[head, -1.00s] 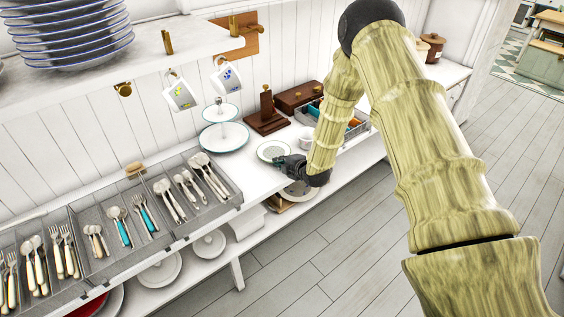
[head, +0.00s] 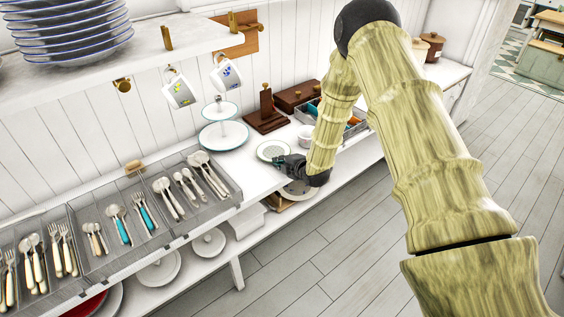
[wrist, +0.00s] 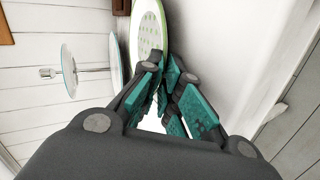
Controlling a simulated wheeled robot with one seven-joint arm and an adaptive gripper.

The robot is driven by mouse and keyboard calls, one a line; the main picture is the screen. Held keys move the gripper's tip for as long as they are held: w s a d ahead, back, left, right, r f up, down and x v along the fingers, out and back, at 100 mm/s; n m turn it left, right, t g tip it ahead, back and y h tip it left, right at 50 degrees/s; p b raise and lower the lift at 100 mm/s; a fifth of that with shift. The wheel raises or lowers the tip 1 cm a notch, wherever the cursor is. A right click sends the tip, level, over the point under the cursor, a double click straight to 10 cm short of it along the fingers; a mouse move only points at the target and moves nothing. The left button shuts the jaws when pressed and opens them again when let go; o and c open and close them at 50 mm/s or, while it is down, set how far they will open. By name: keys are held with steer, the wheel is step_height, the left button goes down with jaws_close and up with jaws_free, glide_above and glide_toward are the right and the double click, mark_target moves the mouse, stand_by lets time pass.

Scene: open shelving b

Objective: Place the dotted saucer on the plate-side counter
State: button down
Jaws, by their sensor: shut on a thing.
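The dotted saucer (head: 271,150) is a small pale plate on the white counter's surface or just above it; I cannot tell which. In the wrist view the saucer (wrist: 149,30) shows pale green dots and a green rim, standing ahead of the fingers. My gripper (head: 282,162) is at the saucer's near edge, and its teal fingers (wrist: 168,78) are shut on that edge. The fingers hide the part of the saucer between them. The white counter (head: 262,180) runs along the wall, with free surface left of the saucer.
A tiered stand (head: 224,136) stands left of the saucer. A brown wooden holder (head: 266,122) is behind it, and a white cup (head: 306,138) is to its right. Cutlery trays (head: 226,196) fill the counter's left. Mugs (head: 180,93) hang above. Plates lie on the lower shelf.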

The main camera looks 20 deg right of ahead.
steer(key=shift+s+a+f, duration=0.1)
steer(key=shift+s+f, duration=0.35)
steer(key=shift+f, duration=0.35)
steer(key=c, duration=1.5)
jaws_free()
steer(key=shift+c, duration=0.2)
steer(key=shift+s, duration=0.4)
steer(key=r+v, duration=0.1)
steer(key=v, duration=1)
steer(key=shift+w+r, duration=0.25)
steer(key=shift+w, duration=0.1)
